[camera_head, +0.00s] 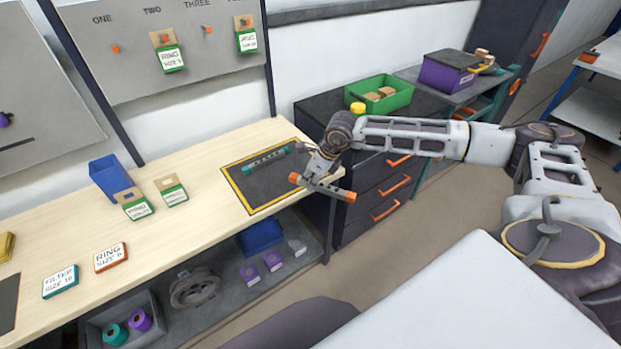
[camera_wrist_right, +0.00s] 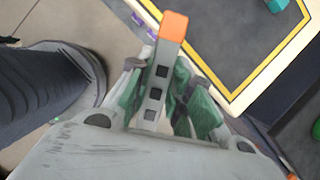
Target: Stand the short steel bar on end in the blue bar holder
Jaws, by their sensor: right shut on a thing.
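My right gripper (camera_head: 322,180) is shut on a grey steel bar with orange ends (camera_head: 347,196), holding it roughly level above the table's right front corner. In the right wrist view the bar (camera_wrist_right: 155,92) lies between the green finger pads (camera_wrist_right: 165,105), with dark square holes along it. A second grey bar with teal ends (camera_head: 250,168) lies on the yellow-edged dark mat (camera_head: 242,189). I cannot tell which bar is shorter. A blue open box (camera_head: 110,174), apparently the bar holder, stands at the table's back left. My left gripper is not in view.
Flat label cards (camera_head: 110,257) lie nearer the front. A pegboard (camera_head: 180,60) rises behind the table. A drawer cabinet (camera_head: 362,185) with a green tray (camera_head: 398,97) stands right. The middle tabletop is clear.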

